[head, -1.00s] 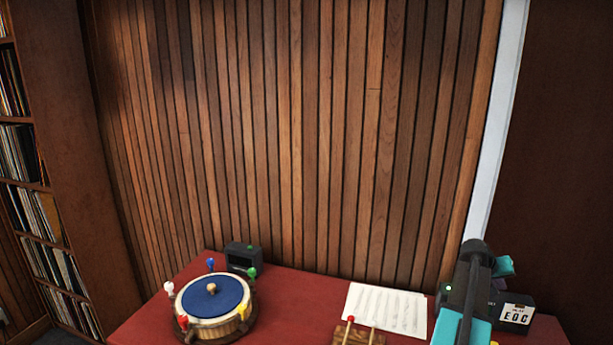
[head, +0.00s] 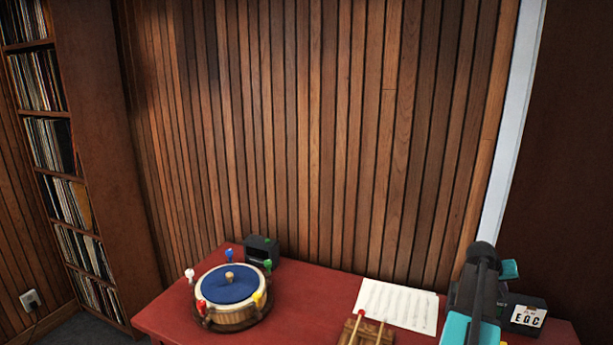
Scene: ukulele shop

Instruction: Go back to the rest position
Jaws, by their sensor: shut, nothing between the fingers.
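My arm rises at the lower right of the head view, in teal and dark grey, over the right end of the red table (head: 300,316). I cannot make out the fingers of my gripper; the arm's far end is hidden or out of frame.
A round wooden drum-like piece with a blue top (head: 228,286) and coloured pegs stands on the table's left. A small dark device (head: 261,250) is behind it. Sheet music (head: 397,305) and a wooden block with red-tipped sticks (head: 366,332) lie right of centre. Record shelves (head: 65,170) stand left.

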